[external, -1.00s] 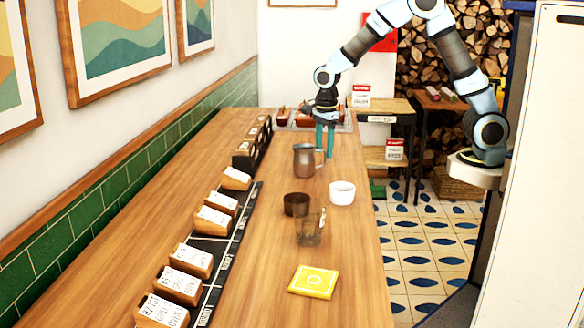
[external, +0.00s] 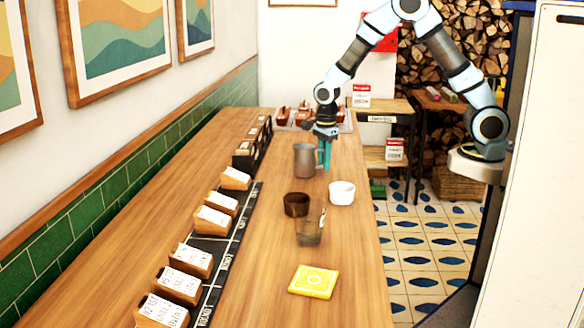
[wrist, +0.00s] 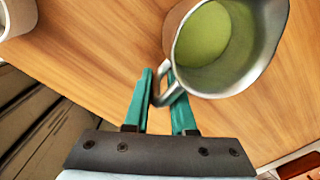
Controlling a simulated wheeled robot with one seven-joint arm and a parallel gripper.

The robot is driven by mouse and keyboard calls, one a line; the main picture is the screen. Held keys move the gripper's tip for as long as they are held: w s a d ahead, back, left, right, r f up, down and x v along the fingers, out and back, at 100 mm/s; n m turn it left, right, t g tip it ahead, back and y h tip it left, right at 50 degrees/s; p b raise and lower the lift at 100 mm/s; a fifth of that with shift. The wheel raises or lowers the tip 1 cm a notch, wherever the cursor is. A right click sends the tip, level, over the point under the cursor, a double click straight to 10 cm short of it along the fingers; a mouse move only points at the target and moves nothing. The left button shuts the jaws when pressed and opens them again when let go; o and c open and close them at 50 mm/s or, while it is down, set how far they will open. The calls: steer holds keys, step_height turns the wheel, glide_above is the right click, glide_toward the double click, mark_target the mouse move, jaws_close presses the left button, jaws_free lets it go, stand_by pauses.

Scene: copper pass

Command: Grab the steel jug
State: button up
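The steel jug (external: 304,160) stands upright on the wooden counter. In the wrist view the jug (wrist: 267,62) holds green liquid, and its handle (wrist: 166,90) points toward my gripper. My gripper (external: 325,163) is low over the counter, just behind and right of the jug in the external view. In the wrist view my gripper (wrist: 163,80) is open, with its teal fingers on either side of the handle. The right finger is close to the handle; I cannot tell whether it touches.
A white bowl (external: 341,193), a dark brown cup (external: 296,204) and a clear glass (external: 309,231) stand in front of the jug. A yellow coaster (external: 313,281) lies nearer. Labelled wooden boxes (external: 213,220) line the left side. A tray (external: 283,122) is at the far end.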

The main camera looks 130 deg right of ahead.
jaws_close()
stand_by(0.8)
steer(key=shift+r, duration=0.15)
stand_by(0.3)
steer(key=shift+r+b, duration=1)
steer(key=shift+r, duration=3.8)
